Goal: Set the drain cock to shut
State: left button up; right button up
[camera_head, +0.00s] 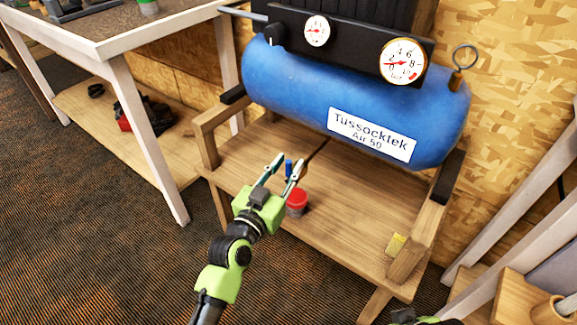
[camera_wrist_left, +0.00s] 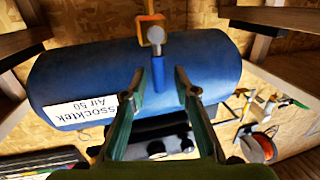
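The blue air tank (camera_head: 300,90) rests on a wooden stand, and its underside fills much of the left wrist view (camera_wrist_left: 80,75). The drain cock shows there as an orange-brown body (camera_wrist_left: 152,21) with a round grey part (camera_wrist_left: 156,42) and a blue handle (camera_wrist_left: 158,76) running down the picture from it. My left gripper (camera_head: 290,158) is open below the tank's front edge. Its fingers (camera_wrist_left: 174,76) stand on either side of the blue handle; I cannot tell whether they touch it. In the head view a bit of blue (camera_head: 289,167) shows between the fingertips. My right gripper's fingers are not visible.
A red-lidded jar (camera_head: 297,198) stands on the stand's wooden shelf (camera_head: 350,200) just beside my left gripper. The stand's side rails flank the shelf. A workbench (camera_head: 110,30) stands at the left.

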pick_arm(q)
jog(key=shift+w+d, duration=0.2)
jog(key=shift+w, duration=0.2)
jog(key=shift+c, duration=0.3)
grip_shut()
